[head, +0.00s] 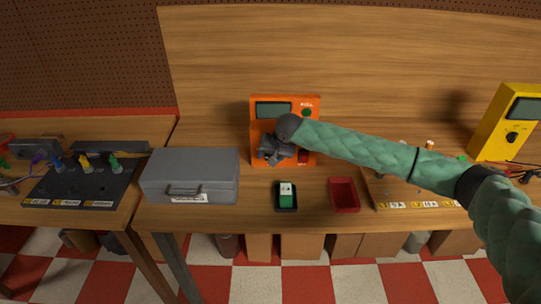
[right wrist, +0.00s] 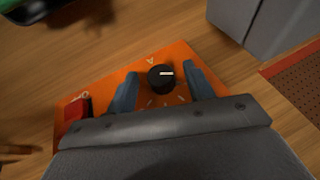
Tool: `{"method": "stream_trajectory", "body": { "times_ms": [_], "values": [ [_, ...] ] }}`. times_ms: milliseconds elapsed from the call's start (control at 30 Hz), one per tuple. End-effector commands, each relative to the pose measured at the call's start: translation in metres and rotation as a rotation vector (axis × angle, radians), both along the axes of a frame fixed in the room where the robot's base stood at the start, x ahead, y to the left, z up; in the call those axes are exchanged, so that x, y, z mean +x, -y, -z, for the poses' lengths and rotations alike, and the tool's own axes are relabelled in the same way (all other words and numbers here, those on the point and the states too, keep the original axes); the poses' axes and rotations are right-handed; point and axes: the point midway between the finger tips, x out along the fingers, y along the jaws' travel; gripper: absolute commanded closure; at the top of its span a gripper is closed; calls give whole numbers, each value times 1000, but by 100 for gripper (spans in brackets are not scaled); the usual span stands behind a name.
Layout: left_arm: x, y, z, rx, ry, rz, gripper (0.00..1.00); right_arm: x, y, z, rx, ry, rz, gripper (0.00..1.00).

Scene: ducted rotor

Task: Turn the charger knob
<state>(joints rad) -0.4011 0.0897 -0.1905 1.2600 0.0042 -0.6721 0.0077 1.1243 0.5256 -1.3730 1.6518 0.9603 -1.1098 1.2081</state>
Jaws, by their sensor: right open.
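The orange charger (head: 258,107) stands upright at the back of the table in the head view, with a dark screen, a green round button and a red switch. Its black knob (right wrist: 161,79) shows in the right wrist view, with a white pointer line toward the right. The knob is hidden behind my gripper in the head view. My right gripper (head: 268,157) is at the charger's lower front. Its open fingers are on either side of the knob, with a small gap visible on each side. My left gripper is not in view.
A grey toolbox (head: 190,172) stands left of the charger. A green-and-white block (head: 286,191) sits in a small black tray in front, beside a red tray (head: 344,194). A yellow meter (head: 507,125) stands at the right. My right arm crosses above the table's right side.

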Motion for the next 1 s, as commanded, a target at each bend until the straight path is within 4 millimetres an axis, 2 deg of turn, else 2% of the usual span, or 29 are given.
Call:
{"method": "stream_trajectory", "body": {
  "times_ms": [100,300,333,667,1000],
  "values": [
    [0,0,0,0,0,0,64,0,0,0,0,0,0,50],
    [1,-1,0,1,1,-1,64,0,0,0,0,0,0,89],
    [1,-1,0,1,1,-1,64,0,0,0,0,0,0,93],
    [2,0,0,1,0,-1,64,0,2,0,33,0,3,92],
    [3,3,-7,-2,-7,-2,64,0,5,4,211,-2,4,92]
  ]
}}
